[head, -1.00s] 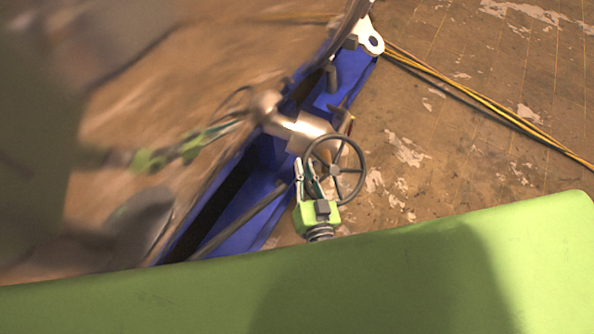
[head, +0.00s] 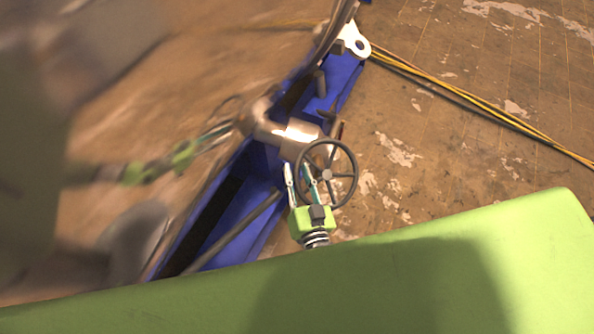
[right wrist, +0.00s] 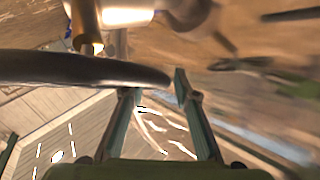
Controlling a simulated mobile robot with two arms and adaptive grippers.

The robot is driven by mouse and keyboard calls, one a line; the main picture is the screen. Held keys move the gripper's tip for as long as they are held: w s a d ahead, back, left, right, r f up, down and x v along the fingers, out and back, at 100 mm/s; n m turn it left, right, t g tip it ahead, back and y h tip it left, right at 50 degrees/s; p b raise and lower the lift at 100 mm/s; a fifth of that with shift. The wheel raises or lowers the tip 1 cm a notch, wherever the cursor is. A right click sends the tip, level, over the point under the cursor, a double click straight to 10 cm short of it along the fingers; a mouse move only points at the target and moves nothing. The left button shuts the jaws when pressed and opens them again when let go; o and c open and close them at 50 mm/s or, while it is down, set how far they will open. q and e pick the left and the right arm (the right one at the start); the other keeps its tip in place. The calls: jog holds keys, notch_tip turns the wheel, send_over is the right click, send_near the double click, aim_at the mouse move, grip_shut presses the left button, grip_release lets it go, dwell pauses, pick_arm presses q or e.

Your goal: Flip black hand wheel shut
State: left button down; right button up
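The black hand wheel (head: 353,190) is a spoked ring in front of a shiny metal valve body (head: 290,135) in the head view. My right gripper (head: 297,168) reaches up from below to the wheel's left rim. Its two fingers are apart, one outside the rim and one overlapping the wheel. In the right wrist view the thick dark rim (right wrist: 70,69) crosses in front of the fingertips (right wrist: 157,90) and hides the left tip. The gripper is open; I cannot tell whether a finger touches the rim. My left gripper is not in view.
A shiny curved metal wall (head: 120,95) on the left mirrors the gripper and valve, blurred. A blue frame (head: 345,80) runs behind the valve, with a white hooked bracket (head: 353,42) above. Yellow and black cables (head: 480,108) cross the worn floor (head: 450,150), open on the right.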

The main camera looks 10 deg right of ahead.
jog(key=s, duration=1.1)
jog(key=shift+s+r, duration=0.3)
jog(key=shift+s, duration=0.05)
jog(key=shift+w+d, duration=0.1)
